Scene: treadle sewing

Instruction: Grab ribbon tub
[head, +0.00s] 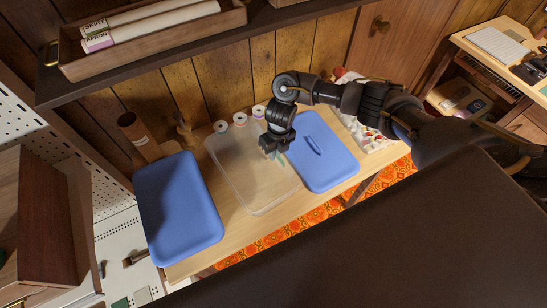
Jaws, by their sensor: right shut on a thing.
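A clear, shallow plastic tub (240,178) lies on the light wooden table, between two blue rectangular lids or lidded boxes. It looks mostly empty, and I cannot tell whether it is the ribbon tub. My right gripper (274,152) reaches down from the upper right to the tub's right edge. It is shut, apparently on the tub's rim, though the fingers partly hide the contact. A small greenish bit shows beside the fingertips. The right blue lid (328,160) has a dark blue handle-like bar on top. The left blue lid (180,208) is plain. My left gripper is not in view.
Several thread spools (240,119) stand behind the tub by the wooden wall. A brown cylinder (133,128) stands behind the left lid. A dark shelf (150,72) with a tray of rolls overhangs the back. A white bin (366,137) of scraps is at right.

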